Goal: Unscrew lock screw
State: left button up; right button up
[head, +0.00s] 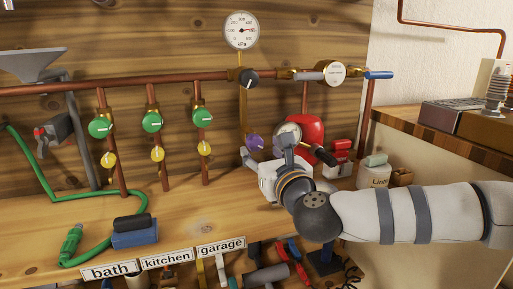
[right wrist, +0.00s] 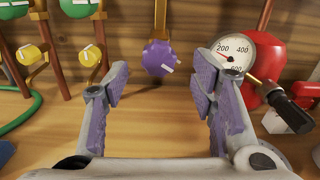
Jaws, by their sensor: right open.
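My right gripper (head: 262,147) reaches in from the right over the bench, its fingers spread toward the wall. In the right wrist view the gripper (right wrist: 160,76) is open and empty, with purple pads on its fingers. A round purple knob (right wrist: 158,58) with a white mark is ahead of the gap between the fingers, apparently not touched by them. The knob also shows in the head view (head: 254,142), low on a brass pipe under the pressure gauge (head: 241,30). No part is clearly recognisable as the lock screw. My left gripper is not in view.
A red tank (right wrist: 290,48) with a small gauge (right wrist: 232,52) and a black-handled part (right wrist: 290,110) stands close right of the gripper. Green valves (head: 152,121) line the wall at left. A green hose (head: 95,196) and blue block (head: 135,235) lie on the bench (head: 205,222).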

aim_at(257, 144)
jog(key=x, duration=0.4)
jog(key=shift+w+a, duration=0.1)
jog(key=shift+w, duration=0.05)
jog(key=c, duration=1.1)
jog(key=shift+c, duration=0.2)
jog(key=shift+n, duration=0.4)
jog(key=n, duration=0.4)
jog(key=shift+n, duration=0.4)
jog(key=n+p, duration=0.1)
jog(key=n, duration=0.4)
jog(key=shift+r+n+p, duration=0.1)
jog(key=shift+n+p, duration=0.2)
jog(key=n+p, duration=0.1)
jog(key=n, duration=0.4)
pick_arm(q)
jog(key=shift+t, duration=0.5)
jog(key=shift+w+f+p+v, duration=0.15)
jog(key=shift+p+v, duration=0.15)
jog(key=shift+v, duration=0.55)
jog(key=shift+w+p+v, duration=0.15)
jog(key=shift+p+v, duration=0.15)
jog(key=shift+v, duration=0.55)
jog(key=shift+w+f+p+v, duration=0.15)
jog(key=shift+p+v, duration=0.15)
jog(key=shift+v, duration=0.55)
pick_arm(e)
jog(key=shift+n, duration=2.6)
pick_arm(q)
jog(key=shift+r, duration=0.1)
